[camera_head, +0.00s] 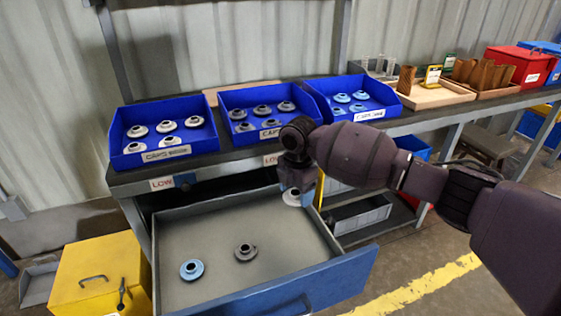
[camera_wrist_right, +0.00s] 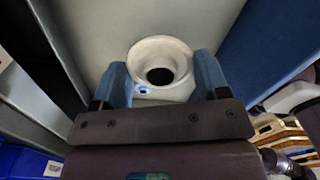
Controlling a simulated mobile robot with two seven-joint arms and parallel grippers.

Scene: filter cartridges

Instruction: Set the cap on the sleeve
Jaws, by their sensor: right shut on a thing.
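My right gripper (camera_head: 293,190) is over the right side of the open drawer (camera_head: 225,228), pointing down, shut on a pale ring-shaped cap (camera_head: 291,199). In the right wrist view the cap (camera_wrist_right: 160,62) shows between the two blue fingers of the gripper (camera_wrist_right: 160,82), its dark centre hole facing the camera. A blue cap (camera_head: 191,270) and a grey cap (camera_head: 246,252) lie apart on the drawer floor. A brown pleated sleeve (camera_head: 405,80) stands on a wooden tray at the far right of the bench. My left gripper is not in view.
Blue bins of pale caps (camera_head: 166,125), grey caps (camera_head: 263,109) and light-blue caps (camera_head: 341,98) line the bench. A tray of brown sleeves (camera_head: 482,74) and a red box (camera_head: 520,64) stand further right. A yellow box (camera_head: 100,272) is left of the drawer.

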